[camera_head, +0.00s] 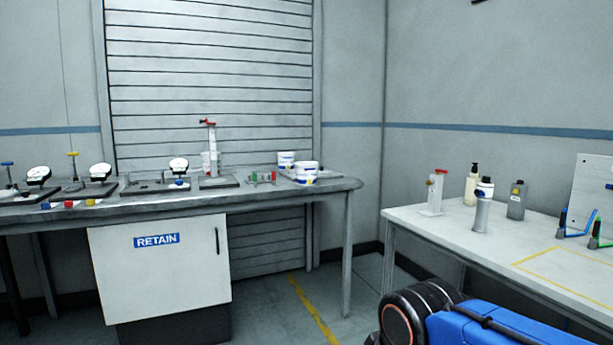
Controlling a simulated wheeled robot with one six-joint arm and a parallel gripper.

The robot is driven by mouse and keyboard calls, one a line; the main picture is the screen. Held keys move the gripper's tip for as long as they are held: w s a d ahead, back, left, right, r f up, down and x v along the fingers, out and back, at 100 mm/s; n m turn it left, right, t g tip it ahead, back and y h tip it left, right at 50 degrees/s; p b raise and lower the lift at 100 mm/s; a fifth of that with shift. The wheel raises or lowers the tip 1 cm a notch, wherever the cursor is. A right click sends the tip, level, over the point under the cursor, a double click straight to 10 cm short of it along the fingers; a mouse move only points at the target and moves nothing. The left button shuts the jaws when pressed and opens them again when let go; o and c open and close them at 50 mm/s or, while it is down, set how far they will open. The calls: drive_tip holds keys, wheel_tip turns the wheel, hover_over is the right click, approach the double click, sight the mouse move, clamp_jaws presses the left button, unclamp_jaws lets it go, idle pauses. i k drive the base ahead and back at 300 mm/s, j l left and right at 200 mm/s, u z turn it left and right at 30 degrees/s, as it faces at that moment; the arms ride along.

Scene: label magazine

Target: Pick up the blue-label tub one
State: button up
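Two white tubs stand close together near the right end of the grey bench. The rear tub (287,160) has a blue mark on its side. The front tub (306,174) has a wide rim and a blue label with a small yellow mark, and partly overlaps the rear one in the picture. Both look upright; their label text is too small to read. My gripper is not in view.
The grey bench (335,185) also carries a red-topped white stand (211,140), dials and small coloured parts. A white cabinet (160,270) marked RETAIN sits below. At right, a white table (450,232) holds several bottles. Floor between shows a yellow line (312,312).

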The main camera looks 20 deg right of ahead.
sight(305, 171)
drive_tip(key=i+l, duration=1)
drive_tip(key=i, duration=0.15)
